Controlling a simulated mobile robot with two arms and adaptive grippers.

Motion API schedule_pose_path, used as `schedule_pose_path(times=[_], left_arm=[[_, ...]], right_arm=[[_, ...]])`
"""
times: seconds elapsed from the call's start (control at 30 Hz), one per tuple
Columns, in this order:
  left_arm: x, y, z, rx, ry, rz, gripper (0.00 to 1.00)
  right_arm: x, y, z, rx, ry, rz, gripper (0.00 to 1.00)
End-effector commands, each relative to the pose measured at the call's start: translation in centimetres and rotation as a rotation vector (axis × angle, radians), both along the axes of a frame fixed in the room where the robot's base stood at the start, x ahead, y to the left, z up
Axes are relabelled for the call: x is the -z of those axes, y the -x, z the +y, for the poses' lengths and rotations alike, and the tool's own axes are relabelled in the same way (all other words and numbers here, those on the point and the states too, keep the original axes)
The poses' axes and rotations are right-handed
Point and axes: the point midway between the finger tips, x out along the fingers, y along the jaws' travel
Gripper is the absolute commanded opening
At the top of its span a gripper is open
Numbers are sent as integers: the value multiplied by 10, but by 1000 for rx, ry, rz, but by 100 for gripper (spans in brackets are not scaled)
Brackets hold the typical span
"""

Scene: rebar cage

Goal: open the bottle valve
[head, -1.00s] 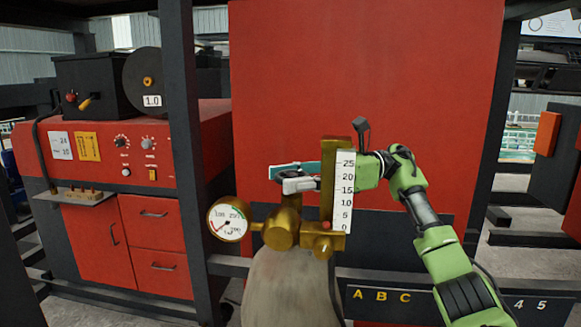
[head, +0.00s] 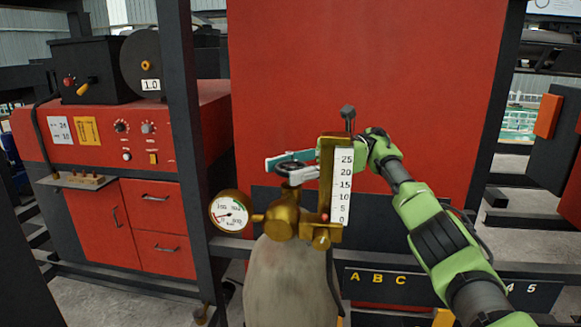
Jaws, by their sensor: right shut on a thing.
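The grey gas bottle (head: 290,283) stands upright in front of a red panel. A brass valve body (head: 284,218) sits on its top. A dark valve knob (head: 296,169) is above the brass. My right gripper (head: 290,166) reaches in from the right behind the flow scale and is shut on the knob, with one teal finger and one pale grey finger around it. A round pressure gauge (head: 230,213) is left of the valve. A white flow scale (head: 342,187) marked 0 to 25 stands on the right. My left gripper is not in view.
A red machine (head: 150,215) with knobs and drawers stands at the left. Dark posts (head: 183,130) frame the space. A dark strip (head: 390,281) with yellow letters lies right of the bottle. A dark hose runs down beside the bottle.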

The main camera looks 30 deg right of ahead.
Motion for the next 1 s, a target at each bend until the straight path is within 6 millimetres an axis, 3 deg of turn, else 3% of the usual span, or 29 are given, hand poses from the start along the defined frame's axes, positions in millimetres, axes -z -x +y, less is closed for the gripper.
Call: schedule_pose_path(times=[0.3, 0.33, 0.4, 1.0], left_arm=[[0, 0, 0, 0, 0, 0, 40], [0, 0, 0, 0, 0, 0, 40], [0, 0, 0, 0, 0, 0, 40], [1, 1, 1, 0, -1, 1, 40]], right_arm=[[0, 0, 0, -1, -1, -1, 24], [0, 0, 0, -1, -1, -1, 50], [0, 0, 0, -1, 0, -1, 63], [1, 0, 0, 3, 0, 1, 63]])
